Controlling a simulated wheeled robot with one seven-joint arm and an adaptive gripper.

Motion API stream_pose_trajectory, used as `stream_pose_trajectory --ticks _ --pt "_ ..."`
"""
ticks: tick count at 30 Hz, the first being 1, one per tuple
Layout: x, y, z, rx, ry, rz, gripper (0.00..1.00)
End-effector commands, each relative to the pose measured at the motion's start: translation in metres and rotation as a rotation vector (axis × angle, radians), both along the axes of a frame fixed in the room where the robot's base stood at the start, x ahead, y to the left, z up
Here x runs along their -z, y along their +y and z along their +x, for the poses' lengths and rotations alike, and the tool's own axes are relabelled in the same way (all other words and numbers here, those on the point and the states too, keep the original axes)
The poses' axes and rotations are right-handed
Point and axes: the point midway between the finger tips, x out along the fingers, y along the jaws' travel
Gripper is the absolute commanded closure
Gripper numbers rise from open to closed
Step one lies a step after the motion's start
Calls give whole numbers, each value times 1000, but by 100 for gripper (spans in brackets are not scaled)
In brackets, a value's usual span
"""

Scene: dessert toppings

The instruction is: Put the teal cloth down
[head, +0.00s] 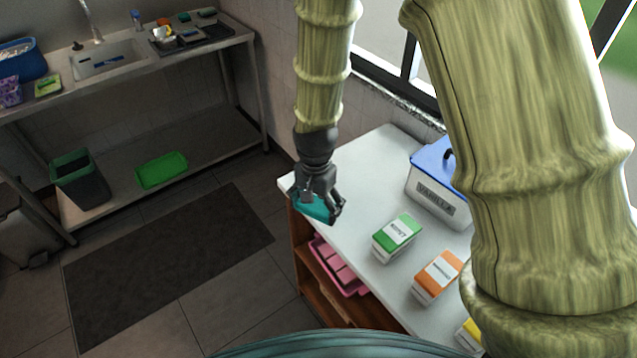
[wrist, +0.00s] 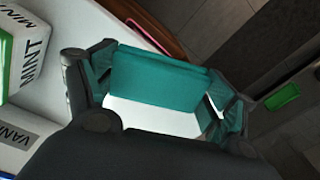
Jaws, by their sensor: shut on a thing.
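The teal cloth (head: 312,207) is in my gripper (head: 322,208), at the left edge of the white counter (head: 355,170) in the head view. In the wrist view, the cloth (wrist: 160,77) spans between the two fingers of my gripper (wrist: 155,105), one finger on each side of it. The white counter shows beneath the cloth. I cannot tell whether the cloth touches the counter top. The fingers hide part of the cloth.
A green mint box (head: 397,238), an orange box (head: 437,275) and a blue-lidded vanilla container (head: 438,185) stand on the counter. A pink tray (head: 338,268) sits on the shelf below. A sink bench (head: 130,65) is at the far left. Counter between gripper and boxes is clear.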

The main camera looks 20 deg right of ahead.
Motion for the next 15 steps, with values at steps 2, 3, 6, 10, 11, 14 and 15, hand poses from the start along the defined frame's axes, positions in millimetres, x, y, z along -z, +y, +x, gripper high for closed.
stream_pose_trajectory --ticks 2,3,6,10,11,14,15 --pt "1 -9 16 4 1 2 51" --pt "2 -13 24 5 2 1 51" --pt "4 -21 42 5 2 1 51" --pt "6 -33 65 6 3 2 51" --pt "6 -35 70 6 3 2 51" --pt "8 -41 83 4 2 1 51" --pt "9 -42 86 4 2 1 51"
